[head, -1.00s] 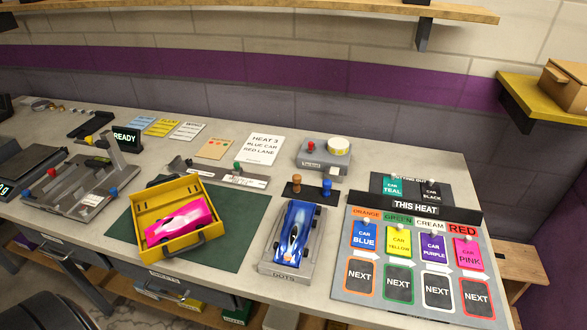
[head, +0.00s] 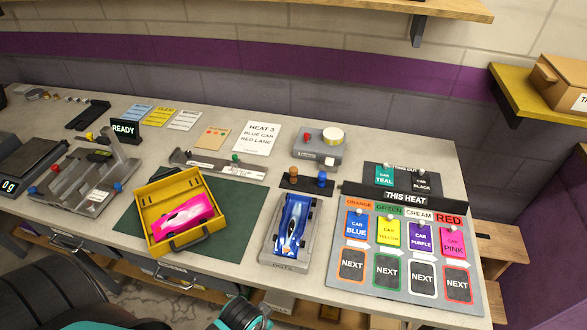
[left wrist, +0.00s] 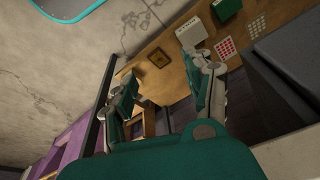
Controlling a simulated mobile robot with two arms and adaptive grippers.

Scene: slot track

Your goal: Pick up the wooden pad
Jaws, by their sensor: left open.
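In the left wrist view my left gripper (left wrist: 160,80) is open and empty, with its two teal fingers spread apart. A small dark brown square piece (left wrist: 158,60) lies on a wooden board beyond the fingers, apart from them. It may be the wooden pad, but I cannot tell for certain. I cannot make out a wooden pad for sure in the head view. Black and teal parts of my own arm show at the bottom left of the head view. My right gripper is not identifiable in either view.
On the bench, a yellow tray (head: 157,200) holds a pink car (head: 183,217). A blue car (head: 292,222) sits on a grey stand. The wooden board (left wrist: 172,90) also carries a white box (left wrist: 191,33) and a green box (left wrist: 225,9).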

